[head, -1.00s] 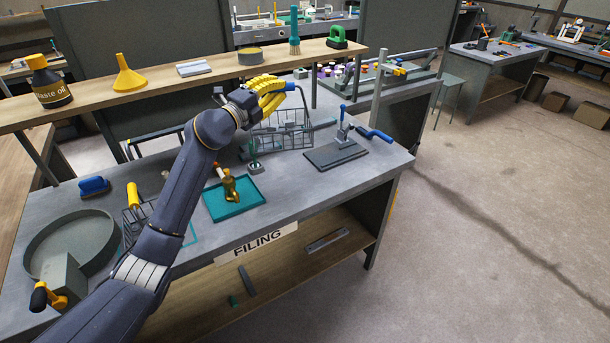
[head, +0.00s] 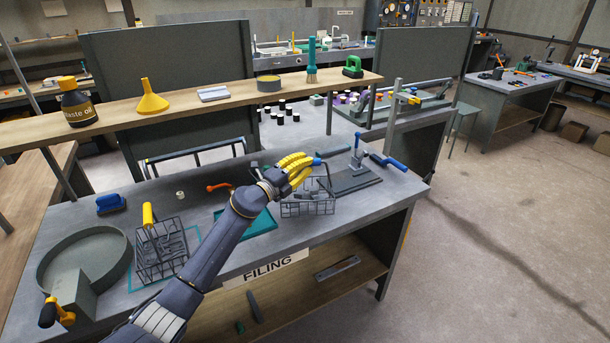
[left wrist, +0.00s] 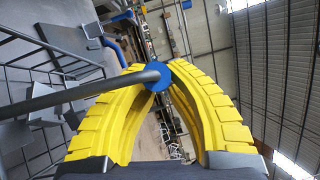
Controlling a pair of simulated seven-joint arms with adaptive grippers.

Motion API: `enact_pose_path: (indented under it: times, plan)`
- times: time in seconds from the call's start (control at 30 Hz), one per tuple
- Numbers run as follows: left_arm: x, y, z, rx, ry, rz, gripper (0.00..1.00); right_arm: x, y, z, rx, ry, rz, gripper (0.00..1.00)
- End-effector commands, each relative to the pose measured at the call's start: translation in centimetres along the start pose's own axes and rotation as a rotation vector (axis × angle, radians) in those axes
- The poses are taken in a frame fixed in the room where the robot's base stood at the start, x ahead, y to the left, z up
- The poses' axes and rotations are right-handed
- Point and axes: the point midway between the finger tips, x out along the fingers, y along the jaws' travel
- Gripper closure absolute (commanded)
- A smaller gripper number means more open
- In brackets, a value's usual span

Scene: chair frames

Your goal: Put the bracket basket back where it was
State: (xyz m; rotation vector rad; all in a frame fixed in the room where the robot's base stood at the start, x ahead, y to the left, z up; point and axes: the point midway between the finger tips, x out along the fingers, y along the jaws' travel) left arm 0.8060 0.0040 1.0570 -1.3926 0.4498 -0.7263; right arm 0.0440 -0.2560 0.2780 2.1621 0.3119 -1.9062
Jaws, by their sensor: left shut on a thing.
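The bar's blue end sticks out between the fingers in the left wrist view (left wrist: 158,76). Grey pieces (left wrist: 62,45) show inside the wire sides there. I cannot tell whether this basket touches the bench. A second wire basket (head: 160,262), with a yellow grip and grey parts inside, stands at the left, partly over a teal outline (head: 133,278) on the bench. My right gripper is not in view.
A teal tray (head: 262,224) lies partly behind my left arm. A dark plate with a blue-handled clamp (head: 350,178) is right of the held basket. A round grey pan (head: 60,250) stands far left. A wooden shelf (head: 200,112) spans the back.

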Motion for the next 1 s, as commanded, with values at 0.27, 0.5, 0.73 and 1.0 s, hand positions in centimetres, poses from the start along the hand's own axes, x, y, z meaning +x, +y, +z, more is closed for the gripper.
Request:
enact_pose_path:
  times: [0.27,0.5,0.73,1.0]
  plan:
    - [-0.1,0.9,-0.1,-0.003,-0.002,-0.004,1.0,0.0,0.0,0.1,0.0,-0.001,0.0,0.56]
    - [-0.4,3.1,-0.4,-0.003,-0.001,-0.003,1.0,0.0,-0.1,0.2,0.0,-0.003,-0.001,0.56]
    - [-0.5,3.7,-0.6,0.0,-0.001,-0.005,1.0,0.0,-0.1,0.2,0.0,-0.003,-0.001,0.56]
    - [-0.5,3.8,-0.6,0.0,-0.001,-0.005,1.0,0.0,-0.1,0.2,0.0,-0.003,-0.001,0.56]
